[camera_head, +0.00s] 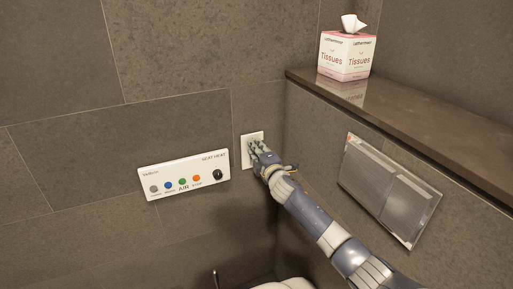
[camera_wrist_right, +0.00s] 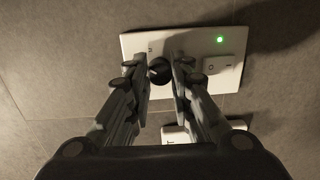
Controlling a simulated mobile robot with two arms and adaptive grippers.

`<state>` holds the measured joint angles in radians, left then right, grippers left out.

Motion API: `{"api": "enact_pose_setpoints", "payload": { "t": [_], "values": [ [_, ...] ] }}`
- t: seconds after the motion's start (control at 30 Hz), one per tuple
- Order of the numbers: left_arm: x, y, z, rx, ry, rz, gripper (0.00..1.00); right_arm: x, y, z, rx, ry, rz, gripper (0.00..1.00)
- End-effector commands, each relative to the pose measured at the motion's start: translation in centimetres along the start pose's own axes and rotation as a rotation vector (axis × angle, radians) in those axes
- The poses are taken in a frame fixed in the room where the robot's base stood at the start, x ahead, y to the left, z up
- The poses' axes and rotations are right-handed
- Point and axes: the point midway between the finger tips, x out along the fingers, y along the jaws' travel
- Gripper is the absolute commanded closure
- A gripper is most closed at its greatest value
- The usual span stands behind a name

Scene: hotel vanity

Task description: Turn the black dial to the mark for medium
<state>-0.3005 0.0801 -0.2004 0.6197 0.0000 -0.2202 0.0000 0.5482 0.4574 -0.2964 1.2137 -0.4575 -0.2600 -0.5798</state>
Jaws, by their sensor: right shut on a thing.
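A white wall plate (camera_head: 246,160) is on the tiled wall, partly covered by my right gripper (camera_head: 257,150). In the right wrist view, the plate (camera_wrist_right: 132,45) carries a small black dial (camera_wrist_right: 158,71), a lit green light (camera_wrist_right: 220,40) and a pale switch (camera_wrist_right: 224,67). My right gripper (camera_wrist_right: 163,72) has one finger on each side of this dial and is shut on it. Its pointer and any setting marks are too small or hidden to read. Another black dial (camera_head: 217,174) sits untouched at the right end of the white SEAT HEAT panel (camera_head: 184,174). My left gripper is out of view.
The SEAT HEAT panel also has grey, blue, green and orange buttons. A tissue box (camera_head: 345,57) stands on the dark ledge (camera_head: 420,117) at right. Below the ledge is a grey framed plate (camera_head: 386,188). Part of a white rounded object (camera_head: 285,284) shows at the bottom.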

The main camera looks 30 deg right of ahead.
Motion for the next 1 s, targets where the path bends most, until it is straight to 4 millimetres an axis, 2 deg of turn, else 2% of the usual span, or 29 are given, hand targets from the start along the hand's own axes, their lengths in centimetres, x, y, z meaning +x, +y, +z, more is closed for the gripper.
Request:
{"api": "enact_pose_setpoints", "payload": {
  "t": [0.5,0.73,1.0],
  "values": [
    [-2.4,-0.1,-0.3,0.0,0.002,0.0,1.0,0.0,0.1,0.1,0.444,0.018,-0.033,1.0],
    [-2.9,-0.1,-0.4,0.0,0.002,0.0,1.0,0.0,0.1,0.1,0.563,0.025,-0.041,1.0],
    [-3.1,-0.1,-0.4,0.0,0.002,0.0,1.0,0.0,0.0,0.1,0.624,0.027,-0.046,1.0]
  ]
}}
